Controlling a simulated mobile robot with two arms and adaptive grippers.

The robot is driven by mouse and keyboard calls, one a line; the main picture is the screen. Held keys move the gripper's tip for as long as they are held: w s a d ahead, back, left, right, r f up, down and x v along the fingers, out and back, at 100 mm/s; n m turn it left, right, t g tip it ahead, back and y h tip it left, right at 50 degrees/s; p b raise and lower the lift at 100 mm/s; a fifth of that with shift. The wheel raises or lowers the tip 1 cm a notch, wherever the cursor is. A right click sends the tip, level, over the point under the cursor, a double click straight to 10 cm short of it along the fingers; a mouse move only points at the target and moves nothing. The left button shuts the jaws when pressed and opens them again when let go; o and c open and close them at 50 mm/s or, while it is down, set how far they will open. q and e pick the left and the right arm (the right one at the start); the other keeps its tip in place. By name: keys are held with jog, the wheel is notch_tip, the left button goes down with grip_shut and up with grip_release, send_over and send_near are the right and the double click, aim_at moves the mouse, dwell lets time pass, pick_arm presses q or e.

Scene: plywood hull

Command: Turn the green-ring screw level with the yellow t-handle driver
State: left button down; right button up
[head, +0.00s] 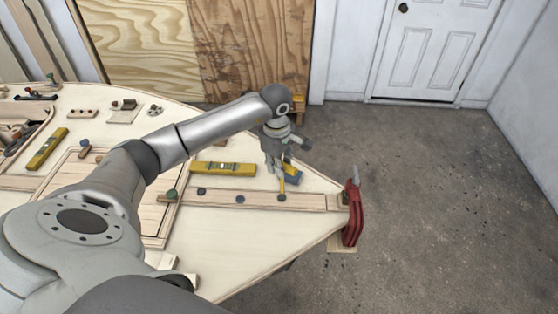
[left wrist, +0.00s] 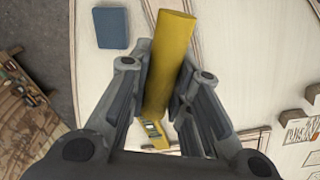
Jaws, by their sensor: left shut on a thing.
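My left gripper (head: 277,164) is above the right part of the plywood hull. It is shut on the yellow t-handle driver (head: 282,185), whose yellow handle also shows between the fingers in the left wrist view (left wrist: 168,62). The driver points down, and its lower end is at or just above a dark greenish screw head (head: 282,198) on the wooden strip. I cannot tell whether they touch, nor can I make out a ring colour clearly. Two bluish screw heads, a left one (head: 201,191) and a middle one (head: 240,199), sit along the same strip. My right gripper is not in view.
A yellow level (head: 223,168) lies behind the strip, another (head: 47,148) farther left. A red clamp (head: 353,215) grips the hull's right tip. Open floor lies beyond the hull's right edge.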

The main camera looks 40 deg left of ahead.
pick_arm(q)
jog(key=shift+f, duration=0.45)
jog(key=n, duration=0.3)
jog(key=shift+s, duration=0.15)
jog(key=n, duration=0.4)
jog(key=shift+s+d+y, duration=0.15)
jog(key=shift+y, duration=0.15)
jog(key=n+p, duration=0.1)
jog(key=n, duration=0.3)
jog(key=shift+s+d+n, duration=0.1)
jog(key=shift+s+n, duration=0.05)
jog(key=shift+n, duration=0.15)
